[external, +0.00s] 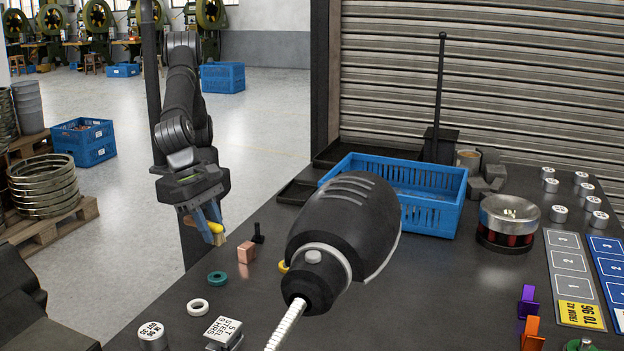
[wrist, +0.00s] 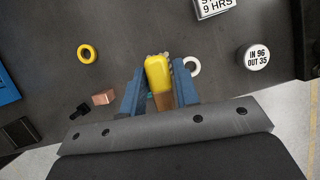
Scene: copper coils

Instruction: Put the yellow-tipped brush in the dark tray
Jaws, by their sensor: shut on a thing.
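The yellow-tipped brush (external: 216,228) is between the blue fingers of my gripper (external: 209,220), near the left edge of the dark table. In the wrist view, the brush's yellow end (wrist: 158,74) and a brown part below it show between the fingers of my gripper (wrist: 157,82), which is shut on it. I cannot tell exactly how high it is above the table.
A blue crate (external: 435,213) stands beside the tray. A copper block (external: 246,250), a small black piece (external: 259,234), a green ring (external: 217,278) and a white ring (external: 198,307) lie near my gripper. A large black tool (external: 345,225) blocks the middle of the external view.

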